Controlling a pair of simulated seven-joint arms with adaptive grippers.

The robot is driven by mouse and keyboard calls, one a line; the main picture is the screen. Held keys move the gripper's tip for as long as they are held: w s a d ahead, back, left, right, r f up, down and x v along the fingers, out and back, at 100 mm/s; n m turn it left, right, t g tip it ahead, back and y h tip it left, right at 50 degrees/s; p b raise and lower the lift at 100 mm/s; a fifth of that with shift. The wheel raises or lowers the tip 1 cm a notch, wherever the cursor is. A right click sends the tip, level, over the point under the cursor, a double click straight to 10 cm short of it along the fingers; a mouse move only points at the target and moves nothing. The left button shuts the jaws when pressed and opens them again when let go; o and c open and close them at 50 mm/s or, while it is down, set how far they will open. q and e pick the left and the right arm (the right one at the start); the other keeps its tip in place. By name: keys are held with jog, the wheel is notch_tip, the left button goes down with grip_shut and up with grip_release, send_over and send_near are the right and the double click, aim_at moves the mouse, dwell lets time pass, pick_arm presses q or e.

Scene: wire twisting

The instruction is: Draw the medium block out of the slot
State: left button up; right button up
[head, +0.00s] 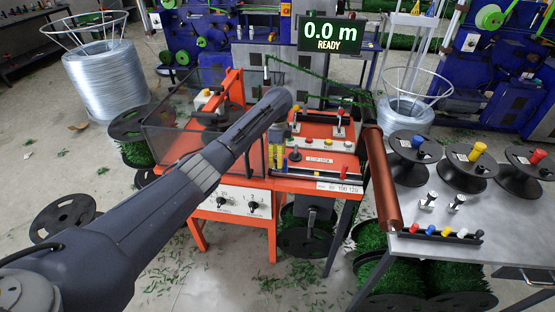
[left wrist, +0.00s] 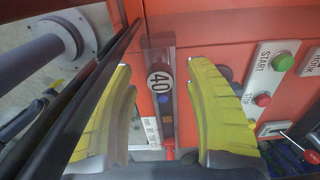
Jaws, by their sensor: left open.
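My left arm reaches from the lower left of the head view over the orange machine (head: 315,174). Two yellow fingers of my left gripper (head: 278,155) seem to show below the arm's end. In the left wrist view the fingers of the left gripper (left wrist: 166,112) are wide apart. Between them, in the picture, is a narrow greyish piece (left wrist: 160,52) with a round white 40 label (left wrist: 160,82). I cannot tell whether it is the medium block, or whether a finger touches it. No block shows between the fingers as gripped. My right gripper is not in view.
A clear-walled guard (head: 165,150) stands left of the gripper. A panel with green and red buttons (left wrist: 265,75) is close on the right. A grey table (head: 470,215) with black spools and a rack of coloured pegs (head: 440,233) stands at the right. A sign reads 0.0 m READY (head: 330,35).

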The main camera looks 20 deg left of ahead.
pick_arm(q)
jog(key=shift+f, duration=0.55)
grip_shut()
jog(key=c, duration=1)
grip_release()
grip_shut()
jog(key=shift+r, duration=0.2)
jog(key=shift+r, duration=2.3)
